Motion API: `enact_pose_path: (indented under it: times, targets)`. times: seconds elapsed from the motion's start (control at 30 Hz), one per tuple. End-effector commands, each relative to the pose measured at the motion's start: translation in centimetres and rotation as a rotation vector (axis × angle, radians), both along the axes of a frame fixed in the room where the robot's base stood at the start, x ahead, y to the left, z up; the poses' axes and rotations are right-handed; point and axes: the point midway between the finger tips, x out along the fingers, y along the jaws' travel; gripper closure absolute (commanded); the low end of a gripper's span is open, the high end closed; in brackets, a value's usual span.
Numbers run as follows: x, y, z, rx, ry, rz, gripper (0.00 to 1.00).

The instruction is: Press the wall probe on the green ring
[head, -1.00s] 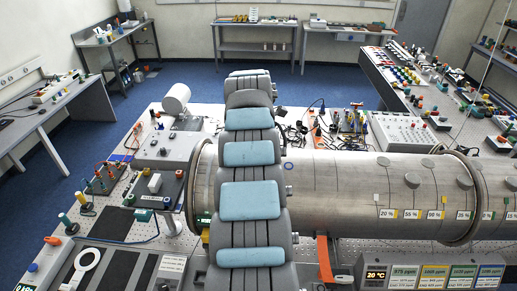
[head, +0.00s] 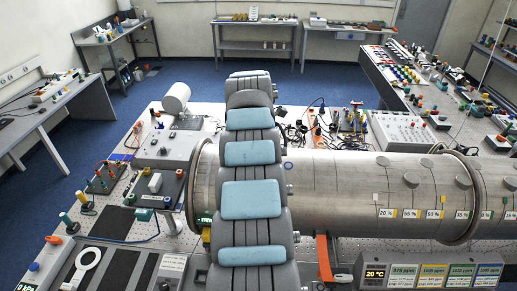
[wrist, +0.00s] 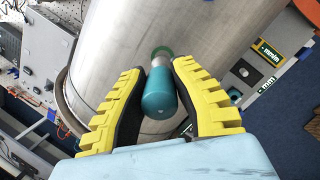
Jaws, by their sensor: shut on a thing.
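In the wrist view, my gripper (wrist: 160,68) has two yellow ridged fingers shut on the teal wall probe (wrist: 158,95). The probe's short silver tip points away from my wrist, toward the curved wall of the large metal pipe (wrist: 115,45). The green ring (wrist: 161,50) shows on the pipe wall around the end of the tip. I cannot tell whether the tip touches the wall inside it. In the head view my grey arm with pale blue pads hides the gripper, the probe and the ring.
The metal pipe (head: 335,180) runs across the test table, with flanges and small studs. In front stands a readout panel (head: 375,275) showing 20 °C beside coloured ppm cards. An orange bracket (head: 324,262) stands near my arm. Switches and knobs crowd the table's left side.

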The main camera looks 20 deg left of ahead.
Motion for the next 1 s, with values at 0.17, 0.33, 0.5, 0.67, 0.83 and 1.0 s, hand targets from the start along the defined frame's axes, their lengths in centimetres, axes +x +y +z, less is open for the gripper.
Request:
enact_pose_path:
  times: [0.17,0.33,0.5,0.67,0.83,1.0]
  targets:
    - [0.1,0.0,-0.2,0.0,0.0,0.0,1.0]
    - [0.1,0.1,-0.5,0.0,0.0,0.0,1.0]
    - [0.2,0.1,-0.7,0.0,0.0,0.0,1.0]
    - [0.2,0.1,-1.0,0.001,0.001,-0.001,1.0]
    - [0.3,0.1,-1.3,0.001,0.001,-0.001,1.0]
    - [0.3,0.1,-1.6,0.0,0.001,0.0,1.0]
